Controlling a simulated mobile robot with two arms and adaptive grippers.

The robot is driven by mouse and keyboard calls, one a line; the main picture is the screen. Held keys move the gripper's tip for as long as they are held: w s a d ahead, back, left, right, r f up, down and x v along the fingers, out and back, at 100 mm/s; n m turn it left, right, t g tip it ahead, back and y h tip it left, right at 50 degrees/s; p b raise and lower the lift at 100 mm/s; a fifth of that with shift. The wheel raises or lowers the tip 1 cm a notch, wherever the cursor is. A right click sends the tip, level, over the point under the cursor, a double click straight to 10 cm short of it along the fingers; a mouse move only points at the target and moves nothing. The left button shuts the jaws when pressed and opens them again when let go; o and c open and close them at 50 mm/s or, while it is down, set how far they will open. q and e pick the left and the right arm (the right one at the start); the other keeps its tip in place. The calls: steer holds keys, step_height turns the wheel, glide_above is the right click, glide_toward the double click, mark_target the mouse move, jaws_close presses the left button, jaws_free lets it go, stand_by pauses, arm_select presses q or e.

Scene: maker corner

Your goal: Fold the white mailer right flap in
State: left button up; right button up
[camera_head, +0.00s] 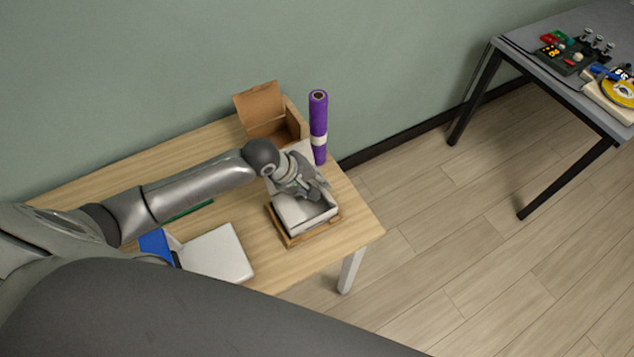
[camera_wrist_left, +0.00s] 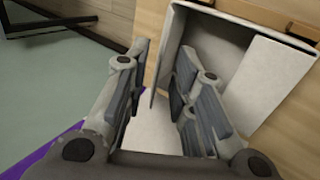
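The white mailer (camera_head: 302,222) sits on a shallow wooden tray (camera_head: 293,241) near the table's right end. In the left wrist view the mailer (camera_wrist_left: 265,70) is open, with its pale inside showing. A thin white flap (camera_wrist_left: 161,68) stands up at its edge, seen nearly edge-on, beside my fingers. Another white panel (camera_wrist_left: 152,137) shows between and below the fingers. My left gripper (camera_head: 318,192) is over the mailer and hides part of it. In the wrist view my left gripper (camera_wrist_left: 160,95) has its fingers apart; contact with the flap is unclear. My right gripper is out of view.
A purple roll (camera_head: 318,115) stands upright behind the mailer, close to my left gripper. An open cardboard box (camera_head: 262,110) is at the back. A white flat item (camera_head: 217,254) and a blue item (camera_head: 156,243) lie in front. A grey table (camera_head: 520,45) stands apart at right.

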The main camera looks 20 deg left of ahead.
arm_select(q)
steer(key=shift+w+d+f, duration=0.2)
steer(key=shift+d+f, duration=0.05)
steer(key=shift+f, duration=0.2)
steer(key=c, duration=0.5)
jaws_close()
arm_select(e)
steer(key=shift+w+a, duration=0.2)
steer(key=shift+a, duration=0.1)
